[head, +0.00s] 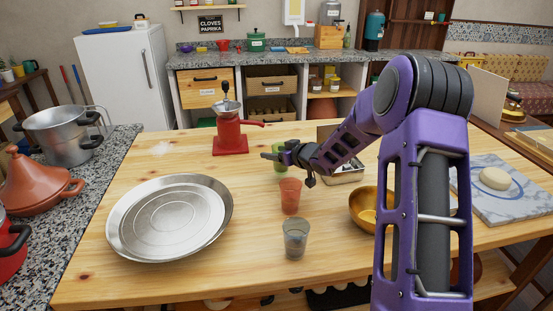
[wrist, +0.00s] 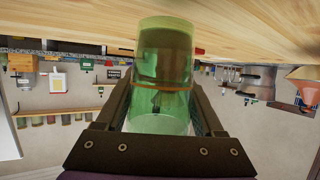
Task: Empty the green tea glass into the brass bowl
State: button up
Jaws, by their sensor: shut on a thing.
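The green tea glass (wrist: 163,110) is between the fingers of my gripper (wrist: 160,112) in the wrist view, which shows the room upside down. Brownish liquid fills its table-side part, with a level edge across the middle, so it looks upright. In the head view the green glass (head: 279,164) is partly hidden by my gripper (head: 274,156), behind a red glass. I cannot tell whether its base touches the table. The brass bowl (head: 358,212) stands to the right and nearer, partly hidden behind my arm. Something pale shows inside it.
A red glass (head: 290,196) and a bluish clear glass (head: 295,240) stand in front of the green one. A red grinder (head: 230,135) and a large metal platter (head: 125,218) are to the left. A metal tin (head: 345,178) sits behind the bowl; a marble board (head: 520,205) is at right.

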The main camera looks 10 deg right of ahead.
jog(key=r+p, duration=0.1)
jog(key=r, duration=0.3)
jog(key=r+p, duration=0.1)
jog(key=r, duration=0.3)
jog(key=shift+d, duration=0.2)
jog(key=s+d+r+p, duration=0.1)
jog(key=s+d, duration=0.2)
jog(key=d, duration=0.6)
jog(key=s+d+r+p, duration=0.1)
jog(key=s+d, duration=0.2)
jog(key=d, duration=0.6)
jog(key=s+d+r+p, duration=0.1)
jog(key=s+d, duration=1.4)
jog(key=s, duration=0.1)
jog(key=shift+s+d+r+p, duration=0.15)
jog(key=shift+s+p, duration=0.1)
jog(key=shift+p, duration=0.15)
